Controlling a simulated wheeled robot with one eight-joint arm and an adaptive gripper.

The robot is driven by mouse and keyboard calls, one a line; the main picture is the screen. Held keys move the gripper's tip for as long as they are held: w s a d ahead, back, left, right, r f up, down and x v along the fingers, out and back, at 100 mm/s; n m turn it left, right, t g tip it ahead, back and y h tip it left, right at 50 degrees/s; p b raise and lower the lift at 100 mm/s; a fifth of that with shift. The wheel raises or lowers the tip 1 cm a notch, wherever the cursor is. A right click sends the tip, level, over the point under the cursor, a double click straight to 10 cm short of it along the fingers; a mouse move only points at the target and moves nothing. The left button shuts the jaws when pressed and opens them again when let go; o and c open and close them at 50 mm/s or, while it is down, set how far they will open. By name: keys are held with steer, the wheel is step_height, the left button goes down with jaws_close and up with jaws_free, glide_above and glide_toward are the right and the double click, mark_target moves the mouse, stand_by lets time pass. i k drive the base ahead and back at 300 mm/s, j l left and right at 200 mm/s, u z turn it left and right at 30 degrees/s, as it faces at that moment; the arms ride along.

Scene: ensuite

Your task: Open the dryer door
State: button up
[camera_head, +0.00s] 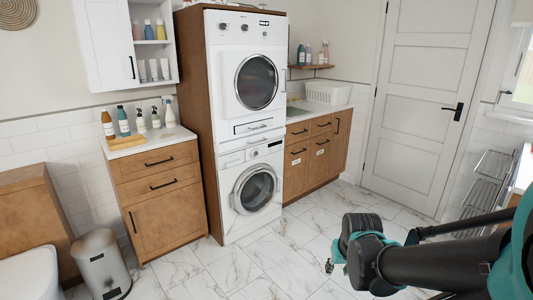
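Two white front-loading machines are stacked in a brown wooden housing left of centre. The upper machine (245,25), which looks like the dryer, has knobs on top and a dark round door (257,82) that sits shut. The lower machine (231,160) has a round grey-rimmed door (256,188), also shut. No label tells which is the dryer. My arm reaches in from the lower right, well in front of the machines and touching neither. A small metal part at the arm's end may be my gripper (329,266); its fingers do not show clearly.
A wooden cabinet (160,200) with bottles on top stands left of the stack, with a bin (101,265) in front. A wooden counter unit (318,150) stands right. A closed white door (425,90) and metal rack (488,180) are farther right. The marble floor before the machines is clear.

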mark_target(252, 82)
steer(key=i+u, duration=0.15)
steer(key=i, duration=0.3)
steer(key=i+l+u, duration=0.1)
steer(key=i, duration=0.35)
steer(key=i+l+u, duration=0.15)
steer(key=i, duration=0.3)
steer(key=i+l+u, duration=0.15)
steer(key=i, duration=0.25)
steer(key=i+l+u, duration=0.1)
steer(key=i+l, duration=0.15)
steer(key=i, duration=0.2)
steer(key=l+u, duration=0.25)
steer(key=l, duration=0.4)
steer(key=l+u, duration=0.25)
steer(key=l, duration=0.45)
steer(key=k+l+u, duration=0.25)
steer(key=k+l, duration=0.2)
steer(key=l, duration=0.15)
